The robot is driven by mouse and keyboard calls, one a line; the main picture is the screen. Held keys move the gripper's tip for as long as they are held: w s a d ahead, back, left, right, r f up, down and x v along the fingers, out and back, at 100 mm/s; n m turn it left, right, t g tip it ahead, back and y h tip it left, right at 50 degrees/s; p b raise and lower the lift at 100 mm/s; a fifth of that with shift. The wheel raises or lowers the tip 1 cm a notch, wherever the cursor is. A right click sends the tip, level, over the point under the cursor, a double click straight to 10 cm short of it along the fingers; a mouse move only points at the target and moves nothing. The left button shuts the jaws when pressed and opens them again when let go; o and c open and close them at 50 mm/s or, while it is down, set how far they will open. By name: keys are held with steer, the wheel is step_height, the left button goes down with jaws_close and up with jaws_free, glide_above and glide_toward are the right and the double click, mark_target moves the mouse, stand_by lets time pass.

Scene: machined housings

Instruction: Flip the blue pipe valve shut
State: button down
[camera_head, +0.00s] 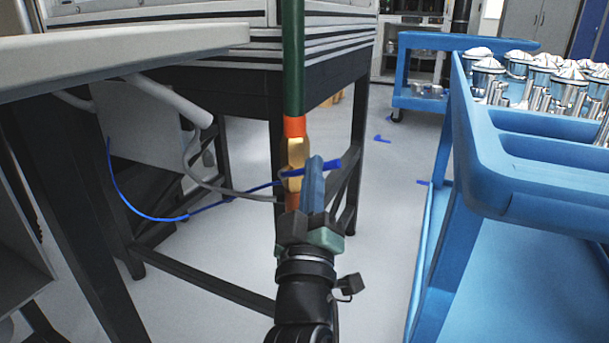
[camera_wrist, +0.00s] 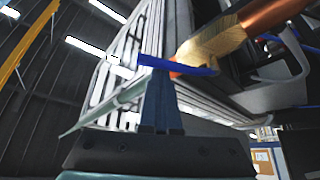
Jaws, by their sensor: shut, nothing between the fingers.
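The brass pipe valve (camera_head: 294,152) sits on a vertical pipe, with orange-copper fittings above and below it. Its blue handle (camera_head: 332,165) points right and slightly up, roughly crosswise to the pipe. My gripper (camera_head: 314,163) is in front of the valve, fingers up and shut, hiding part of the handle. In the wrist view, the shut fingers (camera_wrist: 160,80) end right at the blue handle (camera_wrist: 185,66), with the brass body (camera_wrist: 212,46) to the right. The handle is not between the fingers. I cannot tell whether the fingertips touch it.
The green pipe (camera_head: 293,60) runs up in front of a dark-framed bench (camera_head: 255,90). A blue hose (camera_head: 150,215) and a grey cable hang left of the valve. A blue cart (camera_head: 480,185) with metal housings (camera_head: 540,75) stands at right. Floor between is clear.

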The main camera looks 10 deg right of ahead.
steer(key=f, duration=0.1)
steer(key=f+b, duration=0.1)
steer(key=shift+s+d+f, duration=0.15)
steer(key=shift+d+f, duration=0.2)
steer(key=shift+f, duration=0.2)
stand_by(0.4)
step_height(320, 180, up, 5)
steer(key=p, duration=0.4)
steer(key=s+a+f+b, duration=0.4)
steer(key=s+a+f, duration=0.1)
steer(key=s, duration=0.2)
steer(key=shift+s+a+f+b, duration=0.3)
steer(key=shift+s, duration=0.05)
